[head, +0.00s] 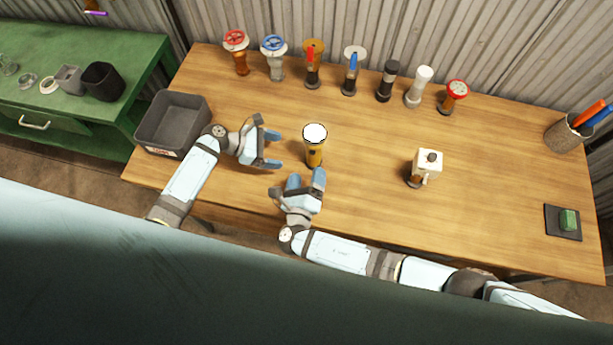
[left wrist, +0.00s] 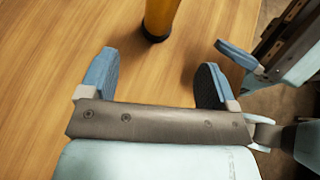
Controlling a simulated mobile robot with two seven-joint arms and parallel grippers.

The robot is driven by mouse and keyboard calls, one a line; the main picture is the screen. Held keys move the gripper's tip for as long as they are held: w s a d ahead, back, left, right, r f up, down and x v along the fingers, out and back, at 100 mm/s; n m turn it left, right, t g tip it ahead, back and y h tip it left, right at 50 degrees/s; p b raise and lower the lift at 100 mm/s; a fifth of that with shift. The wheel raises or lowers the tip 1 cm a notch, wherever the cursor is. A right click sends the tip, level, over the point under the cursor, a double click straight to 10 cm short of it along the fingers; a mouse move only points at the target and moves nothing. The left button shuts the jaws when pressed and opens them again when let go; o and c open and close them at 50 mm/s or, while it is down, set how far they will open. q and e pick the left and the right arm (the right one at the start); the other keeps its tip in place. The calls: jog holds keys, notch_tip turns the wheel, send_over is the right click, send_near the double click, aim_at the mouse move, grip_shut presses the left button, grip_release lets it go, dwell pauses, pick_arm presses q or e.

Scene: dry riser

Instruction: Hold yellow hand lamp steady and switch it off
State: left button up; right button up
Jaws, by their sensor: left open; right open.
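The yellow hand lamp (head: 314,152) stands upright on the wooden table, its round white top facing up. Its lower yellow body and dark base (left wrist: 158,25) show at the top of the left wrist view. My left gripper (head: 275,148) is open and empty, left of the lamp with its fingers pointing toward it and apart from it. My right gripper (head: 306,180) is open and empty, just in front of the lamp, its fingers pointing up the picture. Whether the right fingers touch the lamp I cannot tell. The lamp's switch cannot be made out.
A grey bin (head: 173,122) stands at the table's left edge. Several valves and lamps line the back, including a red-wheeled valve (head: 236,50). A white-topped device (head: 427,165) stands to the right. A pen holder (head: 563,134) and a green block (head: 568,219) are far right.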

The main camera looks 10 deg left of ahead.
aim_at(310, 157)
pick_arm(q)
jog(key=shift+a+r, duration=0.1)
jog(key=shift+a, duration=0.1)
jog(key=shift+o, duration=0.3)
jog(key=shift+d, duration=0.1)
jog(key=shift+x, duration=5.95)
jog(key=c, duration=0.9)
jog(key=shift+o, duration=0.2)
